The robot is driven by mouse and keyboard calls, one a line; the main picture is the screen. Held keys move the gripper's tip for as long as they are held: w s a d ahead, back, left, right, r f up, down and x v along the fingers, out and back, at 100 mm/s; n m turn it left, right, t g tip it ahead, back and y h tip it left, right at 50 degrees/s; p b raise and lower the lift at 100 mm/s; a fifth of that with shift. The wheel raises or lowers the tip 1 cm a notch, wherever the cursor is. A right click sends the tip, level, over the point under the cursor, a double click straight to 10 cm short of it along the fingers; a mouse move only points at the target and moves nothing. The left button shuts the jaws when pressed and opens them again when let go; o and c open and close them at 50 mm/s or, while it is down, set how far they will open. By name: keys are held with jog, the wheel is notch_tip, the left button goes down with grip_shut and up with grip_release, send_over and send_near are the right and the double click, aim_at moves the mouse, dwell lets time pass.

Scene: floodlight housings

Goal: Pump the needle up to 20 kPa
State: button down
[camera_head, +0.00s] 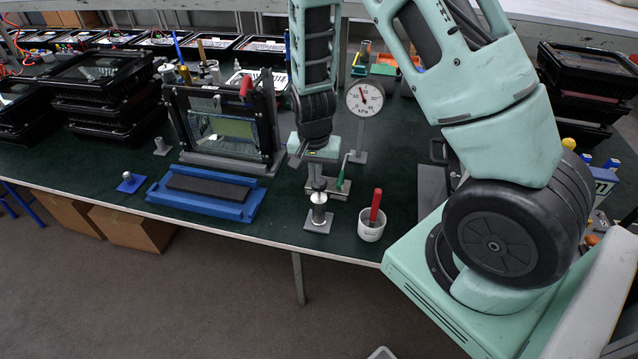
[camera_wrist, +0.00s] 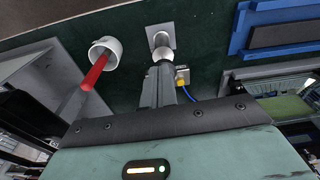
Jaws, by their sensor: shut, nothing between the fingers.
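The round white gauge (camera_head: 364,98) stands on a post behind my gripper, marked kPa. Its dark needle points up and slightly left; I cannot read the exact value. A pump with a pale round knob (camera_head: 319,198) stands on a small grey plate near the table's front edge. The knob (camera_wrist: 163,54) also shows in the wrist view, at the fingertips. My gripper (camera_head: 318,184) points down just above and behind the knob, shut with nothing between its fingers (camera_wrist: 161,70). I cannot tell whether the fingertips touch the knob.
A white cup (camera_head: 371,230) with a red-handled tool stands right of the pump. A blue tray (camera_head: 205,200) with a dark pad lies to the left, before a framed housing (camera_head: 226,125). Stacked black housings (camera_head: 108,90) stand at far left. A green-handled lever (camera_head: 342,172) is close right of my gripper.

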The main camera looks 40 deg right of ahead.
notch_tip(320, 180, up, 10)
jog(key=shift+s+a+r+b, duration=0.15)
jog(key=shift+s+a+b, duration=0.2)
jog(key=shift+s, duration=0.05)
dwell(1.1)
jog(key=w+d+f+b, duration=0.2)
jog(key=d+f+b, duration=0.1)
jog(key=f+b, duration=0.2)
notch_tip(320, 180, down, 2)
jog(key=shift+w+f, duration=0.15)
jog(key=shift+w, duration=0.25)
jog(key=shift+f, duration=0.2)
jog(key=f+b, duration=0.6)
jog(key=shift+w+d+f+b, duration=0.2)
jog(key=shift+d+f+b, duration=0.05)
jog(key=shift+f+b, duration=0.1)
